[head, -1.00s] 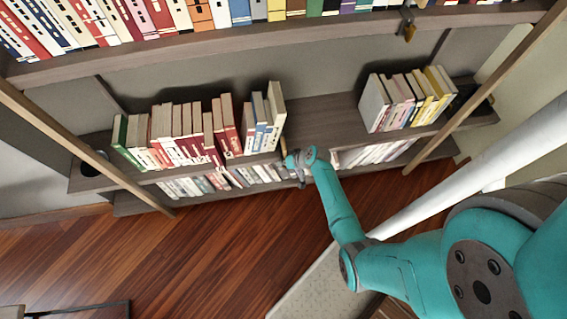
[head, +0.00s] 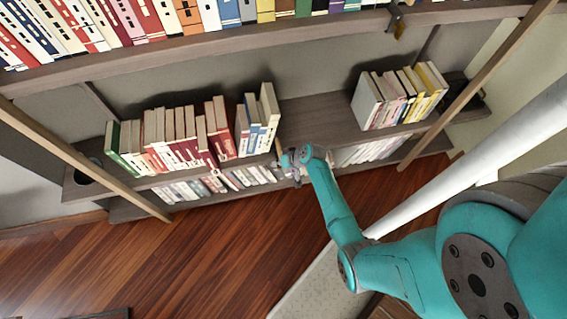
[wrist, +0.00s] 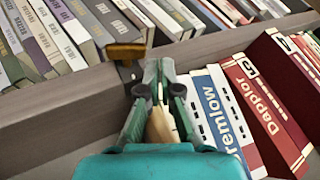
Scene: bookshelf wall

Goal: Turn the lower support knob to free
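The lower support shows in the wrist view as a brass-orange knob (wrist: 126,51) on a dark bracket at the front edge of the lower shelf. In the head view the knob is a small tan piece (head: 278,147) just left of my gripper (head: 291,164). In the wrist view my gripper (wrist: 159,65) has its fingertips drawn close together, right of the knob. The knob is not between the fingers, and contact with it cannot be told. A tan thing shows between the finger bases.
A similar upper support with an orange knob (head: 399,29) is on the upper shelf edge. Red and white books (head: 180,135) stand left of my gripper on the lower shelf (head: 312,118). More books (head: 398,95) stand right, with a bare stretch between.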

